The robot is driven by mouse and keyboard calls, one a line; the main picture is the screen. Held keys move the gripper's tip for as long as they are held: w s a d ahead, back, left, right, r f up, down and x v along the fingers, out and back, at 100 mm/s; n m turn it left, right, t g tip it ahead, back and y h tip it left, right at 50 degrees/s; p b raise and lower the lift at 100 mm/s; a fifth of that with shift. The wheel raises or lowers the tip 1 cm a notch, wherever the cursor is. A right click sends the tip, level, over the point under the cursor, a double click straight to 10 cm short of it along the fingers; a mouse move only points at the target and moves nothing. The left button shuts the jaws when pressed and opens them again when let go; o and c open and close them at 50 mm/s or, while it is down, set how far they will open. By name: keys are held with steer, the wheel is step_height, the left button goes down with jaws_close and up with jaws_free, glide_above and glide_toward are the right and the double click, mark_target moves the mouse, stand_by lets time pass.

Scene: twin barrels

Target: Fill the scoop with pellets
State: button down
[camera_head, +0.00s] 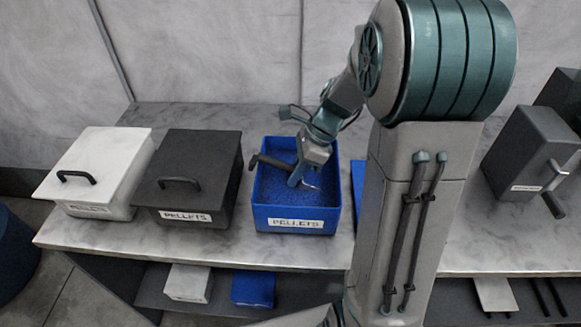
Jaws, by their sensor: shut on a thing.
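An open blue bin labelled PELLETS (297,223) stands on the counter left of my arm. It holds a bed of dark blue pellets (280,200). My gripper (303,172) reaches down into the bin and is shut on the scoop, whose dark handle (268,161) sticks out to the left toward the bin's left wall. The scoop's bowl is mostly hidden by my gripper and is low at the pellets. I cannot tell how much is in it.
A black lidded box labelled PELLETS (190,198) and a white lidded box (100,165) stand to the left. A dark box with a metal handle (529,155) is at the right. A lower shelf holds a small white box (188,283) and a blue one (253,288).

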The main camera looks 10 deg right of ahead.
steer(key=shift+w+a+r+g+h+p, duration=0.15)
steer(key=shift+r+h+p, duration=0.25)
steer(key=shift+r+p, duration=1.15)
steer(key=shift+a+r+g+h+p, duration=0.1)
steer(key=shift+a+r+h+p, duration=0.25)
steer(key=shift+r+p, duration=1.15)
steer(key=shift+w+a+r+g+h+p, duration=0.15)
steer(key=shift+r+h+p, duration=0.45)
steer(key=shift+p, duration=1.7)
steer(key=shift+g+h, duration=0.3)
steer(key=shift+h, duration=0.65)
steer(key=shift+w+a+r+p, duration=0.1)
steer(key=shift+a+r+p, duration=0.1)
steer(key=shift+r+p, duration=0.75)
steer(key=shift+s+a+r+p, duration=0.15)
steer(key=shift+r+p, duration=0.45)
steer(key=shift+p, duration=0.75)
steer(key=shift+w+a+r+p, duration=0.2)
steer(key=shift+r+p, duration=0.55)
steer(key=shift+p, duration=0.4)
